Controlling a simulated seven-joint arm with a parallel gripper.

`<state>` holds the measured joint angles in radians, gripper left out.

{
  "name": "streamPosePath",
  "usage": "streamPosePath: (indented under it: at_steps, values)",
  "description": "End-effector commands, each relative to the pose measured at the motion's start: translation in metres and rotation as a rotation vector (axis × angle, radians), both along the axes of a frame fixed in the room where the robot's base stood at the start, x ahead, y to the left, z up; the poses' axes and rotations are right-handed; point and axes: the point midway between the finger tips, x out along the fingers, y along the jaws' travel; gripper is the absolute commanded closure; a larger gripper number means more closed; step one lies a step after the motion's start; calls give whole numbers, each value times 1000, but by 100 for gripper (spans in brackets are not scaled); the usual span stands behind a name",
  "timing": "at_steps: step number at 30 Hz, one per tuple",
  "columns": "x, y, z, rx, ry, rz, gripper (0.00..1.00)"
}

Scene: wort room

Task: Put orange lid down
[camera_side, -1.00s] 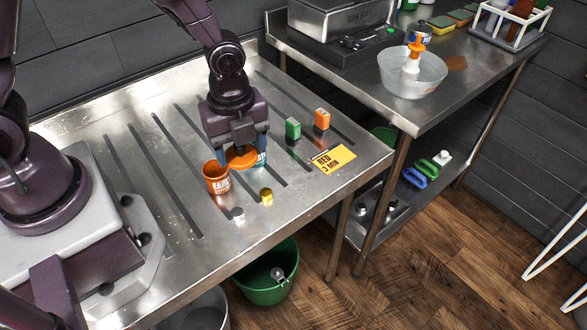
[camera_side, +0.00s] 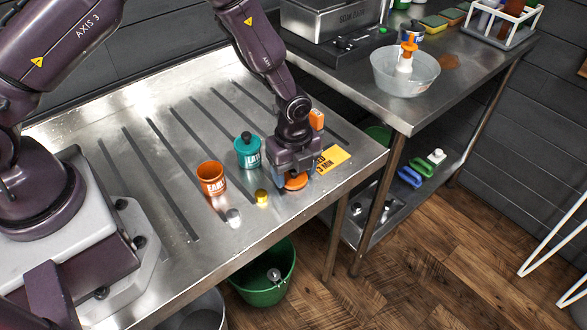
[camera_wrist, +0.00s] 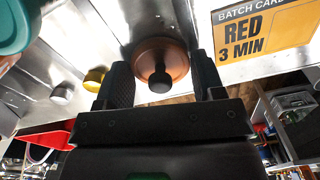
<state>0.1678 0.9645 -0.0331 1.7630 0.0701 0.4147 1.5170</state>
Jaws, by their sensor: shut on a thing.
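The orange lid (camera_side: 295,181) is a flat disc held low at or just above the steel table, near its front right edge. In the wrist view the orange lid (camera_wrist: 160,60) shows a dark knob between the fingers. My gripper (camera_side: 294,178) is shut on it; its two dark fingers (camera_wrist: 163,80) flank the lid. I cannot tell whether the lid touches the table. An open orange cup (camera_side: 211,180) stands to the left. A teal cup (camera_side: 247,153) with a black knob on top stands between that cup and my gripper.
A yellow card reading "RED 3 MIN" (camera_side: 333,158) lies right behind my gripper. An orange block (camera_side: 316,120) stands behind it. A small yellow piece (camera_side: 262,196) and a white piece (camera_side: 233,216) sit near the front edge. The table's left middle is clear.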

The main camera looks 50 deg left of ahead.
Motion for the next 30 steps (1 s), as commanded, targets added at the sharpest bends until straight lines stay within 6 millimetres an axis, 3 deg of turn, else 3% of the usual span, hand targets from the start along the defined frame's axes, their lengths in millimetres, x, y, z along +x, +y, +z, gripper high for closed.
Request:
streamPosePath:
  at_steps: [10, 11, 14, 23, 30]
  values:
    - [0, 0, -3, 0, 0, 0, 60]
    - [0, 0, -4, 0, -1, 0, 35]
    - [0, 0, -3, 0, -1, 0, 12]
    - [0, 0, -2, 0, -1, 0, 12]
    - [1, 0, 32, -2, -6, 1, 12]
